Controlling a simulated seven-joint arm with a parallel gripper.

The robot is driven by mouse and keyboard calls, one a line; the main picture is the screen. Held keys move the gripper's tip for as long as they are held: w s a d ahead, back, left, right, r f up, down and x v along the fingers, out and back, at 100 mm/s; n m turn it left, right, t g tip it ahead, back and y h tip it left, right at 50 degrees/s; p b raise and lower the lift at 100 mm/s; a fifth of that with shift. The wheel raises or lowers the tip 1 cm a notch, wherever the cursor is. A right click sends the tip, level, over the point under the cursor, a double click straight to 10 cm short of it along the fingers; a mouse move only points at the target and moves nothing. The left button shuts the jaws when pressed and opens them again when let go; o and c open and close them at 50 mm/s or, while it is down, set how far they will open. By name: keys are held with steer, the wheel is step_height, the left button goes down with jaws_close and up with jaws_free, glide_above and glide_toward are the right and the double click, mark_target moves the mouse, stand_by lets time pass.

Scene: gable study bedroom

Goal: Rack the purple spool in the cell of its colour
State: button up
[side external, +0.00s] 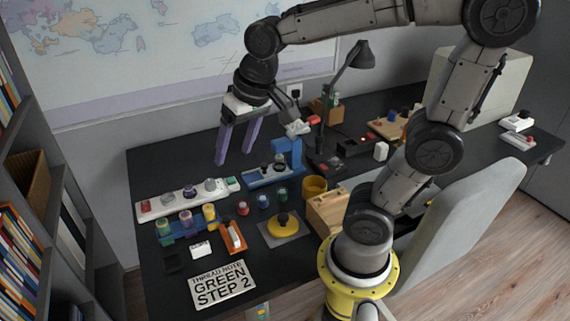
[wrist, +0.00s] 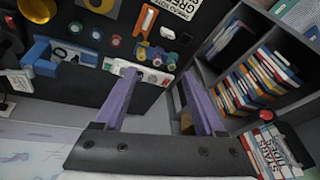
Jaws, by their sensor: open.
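A white strip (side external: 153,207) near the back left of the desk carries several spools, and its ends are red and green. The middle one, a dark purplish spool (side external: 189,191), looks like the purple spool, though its colour is hard to read. In front of the strip stands a low blue rack (side external: 175,232) with coloured spools; its cells are too small to tell apart. My gripper (side external: 234,158) is open and empty, with purple fingers pointing down above the desk, behind the strip's green end. In the wrist view the white strip (wrist: 150,76) lies beyond the fingertips of my gripper (wrist: 160,76).
Loose red (side external: 242,208), blue (side external: 263,201) and green (side external: 282,194) spools stand right of the rack. A blue stand (side external: 288,154) rises to the right of my gripper. A yellow round piece (side external: 284,227), a wooden box (side external: 326,212) and a sign (side external: 222,285) lie nearer the front.

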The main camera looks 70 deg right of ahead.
steer(key=s+a+f+n+t, duration=0.1)
steer(key=s+n, duration=0.3)
steer(key=s, duration=0.6)
steer(key=shift+s+f+n+t, duration=0.15)
steer(key=shift+n+t, duration=0.15)
steer(key=shift+n, duration=0.1)
